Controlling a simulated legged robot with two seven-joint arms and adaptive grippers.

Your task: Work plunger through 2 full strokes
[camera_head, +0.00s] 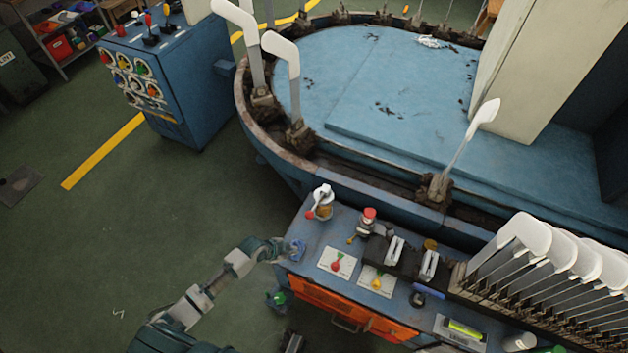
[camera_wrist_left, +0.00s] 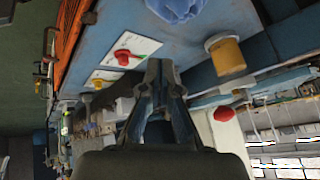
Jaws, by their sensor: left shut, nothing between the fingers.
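No part is clearly marked as the plunger. A small fitting with a red cap (camera_head: 369,214) stands on the blue bench top. Left of it is an amber jar (camera_head: 323,211) with a white top and a red knob (camera_head: 310,215). In the left wrist view the amber jar (camera_wrist_left: 228,58) is right of the fingertips, with a red knob (camera_wrist_left: 222,113) below it. My left gripper (camera_head: 284,249) is at the bench's left edge, by a blue cloth (camera_head: 298,251). Its fingers (camera_wrist_left: 160,68) are shut and empty, apart from the jar and knob. My right gripper is not clearly visible.
Two white cards (camera_head: 328,268) with a red and a yellow piece lie on the bench. Black holders with white plates (camera_head: 428,265) and a row of white sock forms (camera_head: 535,235) are to the right. The blue turntable (camera_head: 370,80) is behind.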

